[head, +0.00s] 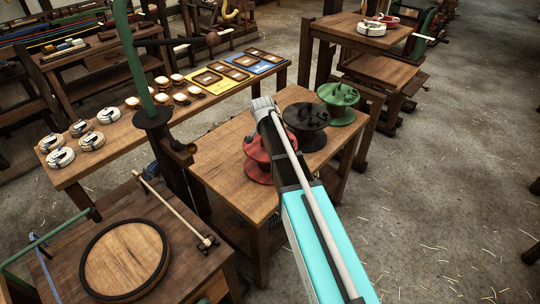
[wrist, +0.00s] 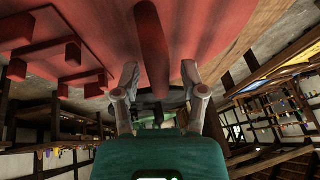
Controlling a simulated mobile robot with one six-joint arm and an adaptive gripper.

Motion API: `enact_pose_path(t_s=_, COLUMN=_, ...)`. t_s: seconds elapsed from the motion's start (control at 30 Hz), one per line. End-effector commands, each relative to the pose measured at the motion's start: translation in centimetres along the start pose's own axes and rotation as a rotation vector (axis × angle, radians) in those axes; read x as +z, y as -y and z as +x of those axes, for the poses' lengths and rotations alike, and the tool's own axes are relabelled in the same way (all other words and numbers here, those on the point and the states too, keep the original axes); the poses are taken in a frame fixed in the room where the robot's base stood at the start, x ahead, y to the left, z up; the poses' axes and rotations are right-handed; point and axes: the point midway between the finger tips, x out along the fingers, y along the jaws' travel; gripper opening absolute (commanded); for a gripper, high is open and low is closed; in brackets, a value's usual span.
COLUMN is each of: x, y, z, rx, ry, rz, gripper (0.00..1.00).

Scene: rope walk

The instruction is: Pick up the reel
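A red reel (head: 256,173) stands on the wooden table, partly hidden behind my arm in the head view. Beside it are a black reel (head: 307,117) and a green reel (head: 341,113). In the wrist view the red reel (wrist: 208,22) fills the top, with several pegs on its face at left and a darker red post (wrist: 152,45) at the middle. My gripper (wrist: 160,72) has its two fingers spread, one on each side of the post's lower end. A gap shows at the right finger; contact at the left is unclear.
The reels' table (head: 227,165) has bare wood left of the red reel. A green post (head: 127,50) rises near the table's left side. A round-topped stand (head: 125,260) is front left. Floor at right is open.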

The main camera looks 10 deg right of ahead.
Motion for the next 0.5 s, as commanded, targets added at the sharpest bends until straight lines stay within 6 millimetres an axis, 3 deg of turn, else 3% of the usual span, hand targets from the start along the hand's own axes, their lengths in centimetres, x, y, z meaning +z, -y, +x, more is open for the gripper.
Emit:
enact_pose_path(t_s=0.03, x=0.0, y=0.0, z=0.0, rx=0.0, ry=0.0, rz=0.0, gripper=0.36)
enact_pose_path(t_s=0.23, x=0.0, y=0.01, z=0.0, rx=0.0, ry=0.0, rz=0.0, gripper=0.0)
enact_pose_path(t_s=0.5, x=-0.02, y=0.01, z=-0.01, rx=0.0, ry=-0.001, rz=0.0, gripper=0.0)
